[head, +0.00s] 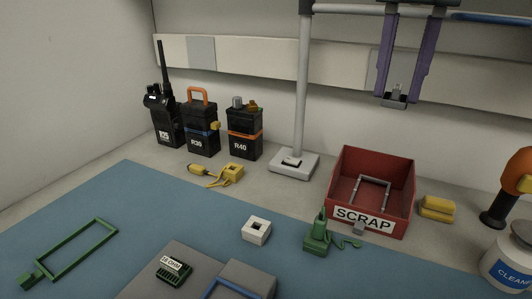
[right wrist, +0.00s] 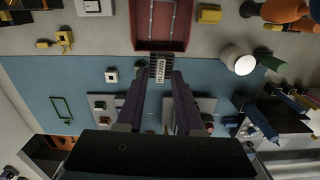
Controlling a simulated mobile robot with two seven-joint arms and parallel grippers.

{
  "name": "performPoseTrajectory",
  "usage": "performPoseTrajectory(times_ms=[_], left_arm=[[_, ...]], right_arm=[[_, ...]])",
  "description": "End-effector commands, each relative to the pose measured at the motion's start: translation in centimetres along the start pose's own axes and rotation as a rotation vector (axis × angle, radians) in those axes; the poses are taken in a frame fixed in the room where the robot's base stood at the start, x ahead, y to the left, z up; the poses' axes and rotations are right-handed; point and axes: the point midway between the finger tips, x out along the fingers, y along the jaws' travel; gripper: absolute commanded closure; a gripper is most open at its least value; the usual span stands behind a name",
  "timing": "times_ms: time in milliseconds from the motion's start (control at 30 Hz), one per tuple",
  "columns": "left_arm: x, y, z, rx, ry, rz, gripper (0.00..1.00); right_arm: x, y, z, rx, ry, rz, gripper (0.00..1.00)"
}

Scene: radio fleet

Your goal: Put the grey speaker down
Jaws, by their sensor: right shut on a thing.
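My right gripper (head: 396,98) hangs from the top of the head view, its two purple fingers pointing down. In the right wrist view the speaker (right wrist: 153,67) shows between the fingertips, dark grey and ribbed, with a white label turned sideways. It overlaps the near edge of the bin in that view. My left gripper is not in view.
The red SCRAP bin (head: 343,178) holds a grey frame (head: 373,192). Open mat lies left of the block.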

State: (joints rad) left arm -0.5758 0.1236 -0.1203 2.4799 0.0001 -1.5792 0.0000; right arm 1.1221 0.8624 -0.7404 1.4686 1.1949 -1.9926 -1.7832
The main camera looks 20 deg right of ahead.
Motion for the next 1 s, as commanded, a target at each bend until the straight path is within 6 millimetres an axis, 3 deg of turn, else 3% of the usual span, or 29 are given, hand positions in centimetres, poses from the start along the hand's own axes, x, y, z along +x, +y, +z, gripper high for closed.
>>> performPoseTrajectory(times_ms=[167, 500, 767, 1000], left_arm=[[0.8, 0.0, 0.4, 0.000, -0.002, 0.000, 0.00], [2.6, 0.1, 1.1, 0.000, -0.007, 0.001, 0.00], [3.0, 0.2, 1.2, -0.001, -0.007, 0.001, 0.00], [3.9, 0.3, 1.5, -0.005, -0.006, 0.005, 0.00]], right_arm=[[1.9, -0.3, 0.3, -0.061, 0.002, -0.001, 1.00], [11.2, -0.3, 0.2, -0.061, 0.003, -0.003, 1.00], [14.0, -0.2, 0.1, -0.062, 0.001, 0.001, 1.00], [17.8, -0.3, 0.1, -0.061, 0.002, -0.001, 1.00]])
